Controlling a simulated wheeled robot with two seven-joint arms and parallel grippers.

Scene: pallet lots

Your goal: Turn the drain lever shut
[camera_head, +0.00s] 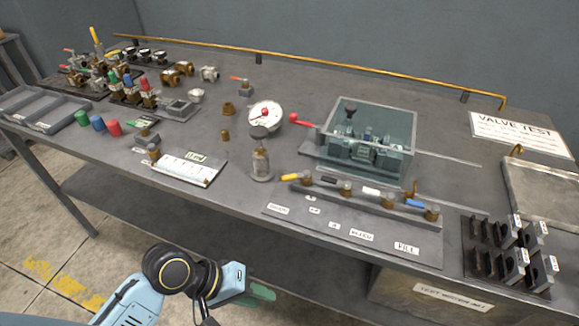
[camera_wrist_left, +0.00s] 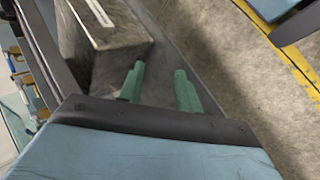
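A valve manifold (camera_head: 350,216) stands at the table's front edge in the head view. Its row of small levers has a yellow one (camera_head: 290,177), a dark one (camera_head: 328,181), a white one (camera_head: 371,191) and a blue one (camera_head: 415,203). Labels lie on its plate; the right one reads FILL (camera_head: 407,247), and I cannot make out which lever is the drain. My left gripper (camera_head: 262,291) is in front of the table edge, below and apart from the manifold. In the left wrist view its green fingers (camera_wrist_left: 160,82) are spread with nothing between them. My right gripper is out of view.
A clear-covered box (camera_head: 372,125) with a red handle stands behind the manifold. A gauge (camera_head: 264,115) and a bottle (camera_head: 261,163) stand to its left. Dark slotted blocks (camera_head: 507,262) are at the right. A box (camera_head: 430,295) hangs or stands under the front edge.

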